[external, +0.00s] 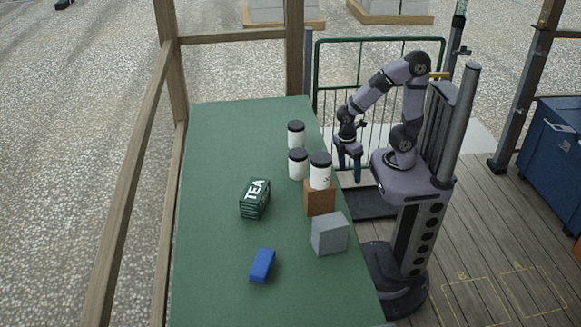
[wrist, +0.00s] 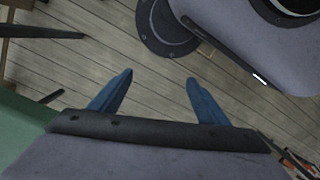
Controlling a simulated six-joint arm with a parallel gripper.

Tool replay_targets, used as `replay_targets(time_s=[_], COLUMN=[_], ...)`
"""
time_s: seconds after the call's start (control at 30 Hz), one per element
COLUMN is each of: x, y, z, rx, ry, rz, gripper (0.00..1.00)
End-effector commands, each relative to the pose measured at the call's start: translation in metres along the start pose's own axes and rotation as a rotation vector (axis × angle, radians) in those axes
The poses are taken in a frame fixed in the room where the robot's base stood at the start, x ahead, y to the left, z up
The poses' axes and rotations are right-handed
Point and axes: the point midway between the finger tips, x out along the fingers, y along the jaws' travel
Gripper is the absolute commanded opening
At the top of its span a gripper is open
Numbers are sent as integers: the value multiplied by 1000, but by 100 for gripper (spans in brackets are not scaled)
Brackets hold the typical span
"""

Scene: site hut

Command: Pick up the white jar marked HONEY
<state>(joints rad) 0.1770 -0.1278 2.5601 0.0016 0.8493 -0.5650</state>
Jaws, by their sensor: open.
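Three white jars with black lids stand at the right side of the green table. One jar (external: 296,134) is at the back, and a second jar (external: 298,164) is just in front of it. A third jar (external: 320,175) stands on a brown block and shows a small part of dark marking. I cannot read HONEY on any of them. My gripper (external: 349,177) is open and empty, pointing down beyond the table's right edge, to the right of the jars. In the wrist view its two blue fingers (wrist: 155,85) are apart over the wooden deck, with no jar in sight.
The brown block (external: 319,203) and a grey block (external: 329,234) sit near the table's right edge. A green TEA box (external: 255,199) and a blue block (external: 262,266) lie further left. The back-left of the green table (external: 230,140) is clear. Wooden rails border its left side.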

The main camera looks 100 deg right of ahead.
Motion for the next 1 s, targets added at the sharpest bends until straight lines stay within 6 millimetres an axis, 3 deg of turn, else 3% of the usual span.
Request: replay_targets(time_s=[0.03, 1.0], x=[-31, -308], y=[-3, -35], z=[2, -1], rx=[12, 305], ry=[5, 102], rz=[4, 51], gripper=[69, 69])
